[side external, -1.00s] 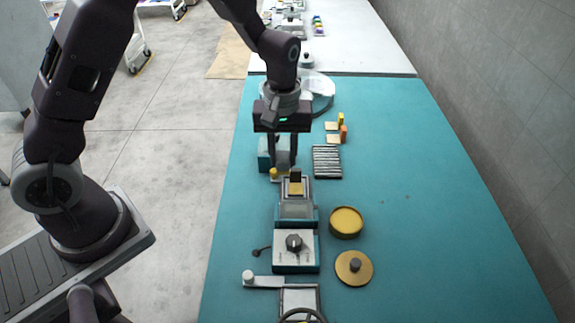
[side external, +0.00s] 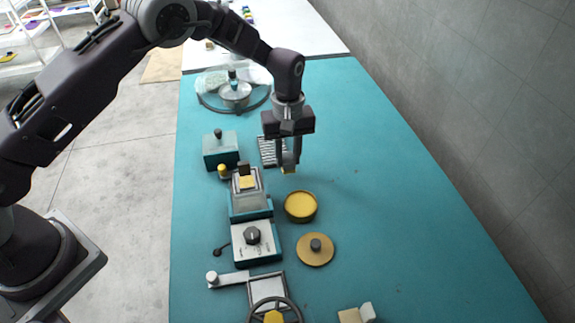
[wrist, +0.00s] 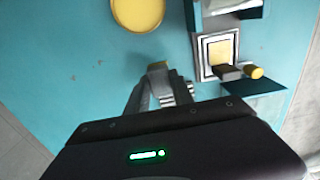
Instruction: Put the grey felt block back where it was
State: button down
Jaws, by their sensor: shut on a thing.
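My gripper (side external: 288,165) is shut on a small block (side external: 289,170), held above the teal table between the striped rack and the round yellow tin.
The yellow tin (side external: 300,206) stands right of the device, with a tan knobbed lid (side external: 315,250) nearer. The striped rack (side external: 268,152), a teal box (side external: 220,150) and a yellow knob (side external: 224,172) lie farther back. The table's right side is clear.

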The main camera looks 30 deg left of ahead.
aim_at(288, 158)
jog(key=shift+f, duration=1.55)
jog(key=c, duration=1.1)
grip_release()
jog(key=shift+f, duration=0.15)
